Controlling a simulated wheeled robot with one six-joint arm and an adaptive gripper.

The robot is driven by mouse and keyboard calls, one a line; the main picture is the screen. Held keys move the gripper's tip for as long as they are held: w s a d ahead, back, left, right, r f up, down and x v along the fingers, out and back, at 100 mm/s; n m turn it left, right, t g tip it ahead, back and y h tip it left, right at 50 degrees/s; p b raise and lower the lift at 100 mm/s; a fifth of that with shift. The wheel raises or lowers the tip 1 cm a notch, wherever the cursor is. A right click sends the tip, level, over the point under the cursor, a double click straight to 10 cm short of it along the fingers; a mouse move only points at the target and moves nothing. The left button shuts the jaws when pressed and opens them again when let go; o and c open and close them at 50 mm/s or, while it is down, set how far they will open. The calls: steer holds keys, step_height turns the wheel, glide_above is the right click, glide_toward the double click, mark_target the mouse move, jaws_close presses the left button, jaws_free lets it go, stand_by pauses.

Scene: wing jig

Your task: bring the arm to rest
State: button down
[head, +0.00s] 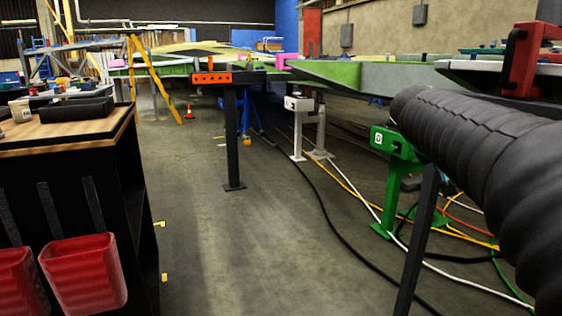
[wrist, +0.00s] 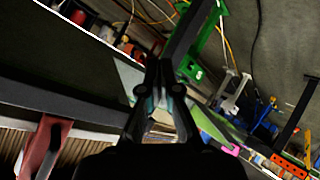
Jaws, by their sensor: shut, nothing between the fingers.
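My gripper (wrist: 160,75) shows in the wrist view at the middle, its two dark fingers closed together with nothing between them. It is not visible in the head view, where a black ribbed part of my arm fills the right side. In the wrist view the picture is tilted. Behind the fingers are the green stand (wrist: 192,68), the wing jig's pale panel (wrist: 130,78) and a red clamp (wrist: 45,148). I cannot tell how far the fingers are from these.
A black cart (head: 62,155) with a wooden top and red bins (head: 85,272) stands at the left. A dark post with an orange block (head: 212,77) stands mid-floor. A green stand (head: 396,150) and cables (head: 330,212) lie at right. The centre floor is clear.

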steer(key=s+a+f+n+g+y+p, duration=0.25)
steer(key=s+a+f+y, duration=0.35)
steer(key=s+a+f, duration=0.7)
steer(key=s+a+f+y+p, duration=0.2)
steer(key=s+a+f+p, duration=0.1)
steer(key=s, duration=1)
steer(key=shift+a+t+p, duration=0.45)
steer(key=shift+a+p, duration=0.05)
steer(key=shift+a, duration=0.7)
